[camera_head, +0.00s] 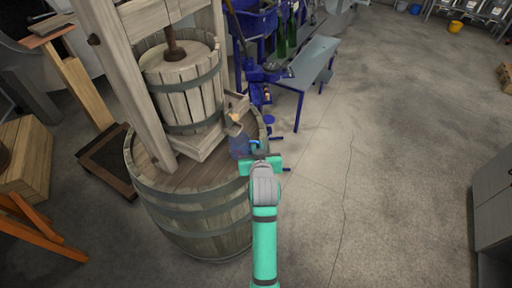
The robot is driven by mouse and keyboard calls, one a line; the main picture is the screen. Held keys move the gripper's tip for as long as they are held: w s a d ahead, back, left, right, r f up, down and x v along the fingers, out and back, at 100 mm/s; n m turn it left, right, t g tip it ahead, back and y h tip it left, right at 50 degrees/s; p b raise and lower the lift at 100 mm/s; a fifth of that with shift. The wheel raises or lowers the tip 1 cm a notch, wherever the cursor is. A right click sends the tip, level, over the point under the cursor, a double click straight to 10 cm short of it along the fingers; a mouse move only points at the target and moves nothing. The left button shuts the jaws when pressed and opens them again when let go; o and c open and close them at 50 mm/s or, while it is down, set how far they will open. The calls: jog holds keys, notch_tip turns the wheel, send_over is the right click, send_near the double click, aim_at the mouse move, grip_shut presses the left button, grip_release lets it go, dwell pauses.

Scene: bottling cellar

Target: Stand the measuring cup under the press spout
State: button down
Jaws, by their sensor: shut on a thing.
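The wooden press (182,92) stands on a large upright barrel (205,225) at the left in the head view. Its small wooden spout (237,103) juts out on the right side, above the barrel top. The measuring cup (239,147) is bluish and see-through, and appears just below the spout, over the right part of the barrel top. My gripper (256,148) is to the right of the cup, shut on it, seemingly at its blue handle. I cannot tell whether the cup's base touches the barrel top.
A blue bottling machine (262,40) with green bottles (287,38) and a grey-topped table (313,62) stand behind the barrel. A wooden crate (24,155) is at the left. A grey cabinet (494,215) is at the right edge. The floor between is clear.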

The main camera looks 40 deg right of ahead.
jog(key=shift+f, duration=0.4)
jog(key=shift+w+a, duration=0.1)
jog(key=shift+a, duration=0.1)
jog(key=c, duration=1.9)
grip_release()
jog(key=shift+d+f, duration=0.1)
jog(key=shift+d, duration=0.05)
jog(key=shift+s, duration=0.2)
jog(key=v, duration=1.2)
jog(key=shift+w, duration=0.1)
